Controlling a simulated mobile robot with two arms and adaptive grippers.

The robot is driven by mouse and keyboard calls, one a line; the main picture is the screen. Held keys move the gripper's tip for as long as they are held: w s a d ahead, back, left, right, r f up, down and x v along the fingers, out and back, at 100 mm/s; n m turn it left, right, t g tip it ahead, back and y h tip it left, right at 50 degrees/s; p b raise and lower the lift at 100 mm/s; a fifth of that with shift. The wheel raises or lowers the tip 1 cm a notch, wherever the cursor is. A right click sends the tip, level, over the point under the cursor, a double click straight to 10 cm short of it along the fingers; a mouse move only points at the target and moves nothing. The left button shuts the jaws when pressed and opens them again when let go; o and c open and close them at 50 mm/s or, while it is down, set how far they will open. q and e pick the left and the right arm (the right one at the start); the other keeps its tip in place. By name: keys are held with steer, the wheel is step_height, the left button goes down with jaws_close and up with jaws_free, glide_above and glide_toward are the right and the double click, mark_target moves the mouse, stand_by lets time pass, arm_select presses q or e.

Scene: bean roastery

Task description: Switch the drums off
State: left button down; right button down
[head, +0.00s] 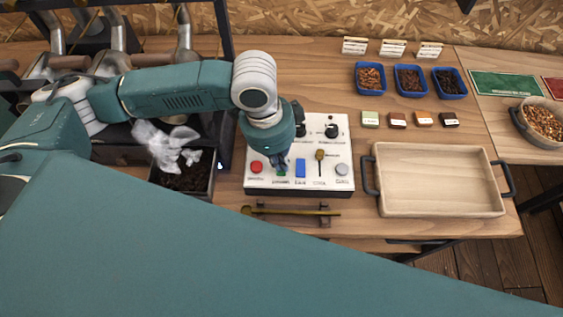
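The white control panel (338,184) stands on the wooden bench in the head view. Along its front are a red button (256,167), a green button (281,172), a blue switch (300,168), a brass-knobbed lever (319,157) and a grey button (342,169). Black knobs (331,131) sit behind them. The labels are too small to read surely. My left gripper (281,160) points down over the green button and partly hides it. I cannot tell whether it touches the button or how its fingers are set. My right gripper is not in view.
A wooden tray (437,207) with dark handles stands right of the panel. A brass rod (295,211) lies in front. A dark bin (183,195) with crumpled clear plastic is at left. Blue bean trays (410,94) and small blocks are at back right.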

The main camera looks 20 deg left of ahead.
arm_select(q)
steer(key=shift+f+b, duration=0.3)
steer(key=shift+f, duration=0.7)
stand_by(0.3)
step_height(320, 180, up, 7)
steer(key=p, duration=0.9)
steer(key=shift+r, duration=0.1)
stand_by(0.5)
